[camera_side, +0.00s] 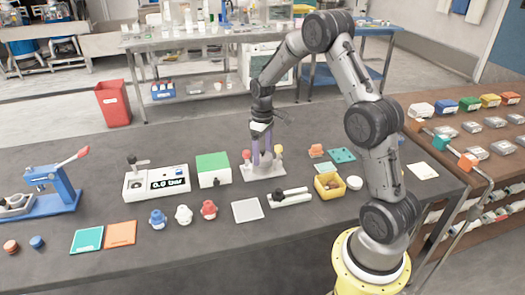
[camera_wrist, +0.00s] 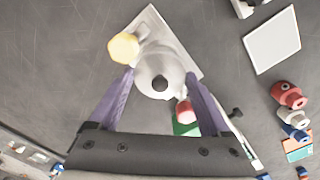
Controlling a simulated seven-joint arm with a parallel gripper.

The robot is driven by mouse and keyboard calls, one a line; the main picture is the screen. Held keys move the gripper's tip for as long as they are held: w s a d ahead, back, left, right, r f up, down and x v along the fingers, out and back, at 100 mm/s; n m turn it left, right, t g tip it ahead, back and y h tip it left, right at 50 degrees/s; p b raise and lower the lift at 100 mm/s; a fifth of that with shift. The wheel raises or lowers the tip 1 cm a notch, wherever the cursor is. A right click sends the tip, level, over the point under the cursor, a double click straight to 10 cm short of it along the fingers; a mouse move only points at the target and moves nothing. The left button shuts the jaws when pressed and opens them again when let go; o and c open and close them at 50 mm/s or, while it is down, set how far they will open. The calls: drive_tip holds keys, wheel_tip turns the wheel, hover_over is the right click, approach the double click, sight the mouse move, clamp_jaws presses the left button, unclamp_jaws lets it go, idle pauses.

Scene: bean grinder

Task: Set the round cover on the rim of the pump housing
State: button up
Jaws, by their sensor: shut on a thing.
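In the wrist view, a pale round cover (camera_wrist: 150,66) with a small dark knob in its middle sits between the two purple fingers of my gripper (camera_wrist: 159,76), which are shut on its sides. It is over the pale pump housing, which stands on a light base plate (camera_wrist: 185,58); the cover hides most of the housing. In the side view, my gripper (camera_side: 262,158) points down over the base plate (camera_side: 262,176), and its fingers hide the cover and housing. I cannot tell whether the cover touches the rim.
A yellow knob (camera_wrist: 123,47) and a pink-red knob (camera_wrist: 185,111) stand close beside the fingers. A white box with a green top (camera_side: 213,168) is to the left. A grey square plate (camera_side: 247,210) and a white bar tool (camera_side: 290,197) lie in front.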

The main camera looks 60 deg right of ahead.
sight(262, 151)
drive_tip(key=shift+f, duration=0.25)
drive_tip(key=o, duration=1.4)
wheel_tip(262, 151, up, 14)
drive_tip(key=s+a+r+n+t, duration=0.1)
drive_tip(key=a+r+n+t, duration=0.1)
drive_tip(key=a+r, duration=0.55)
drive_tip(key=s+a+r+t, duration=0.35)
drive_tip(key=s+a, duration=0.85)
drive_tip(key=s, duration=0.4)
drive_tip(key=s+a+f+m, duration=0.1)
drive_tip(key=s+f+m, duration=0.1)
drive_tip(key=s+f, duration=0.3)
drive_tip(key=shift+s+f, duration=0.15)
drive_tip(key=shift+s, duration=0.45)
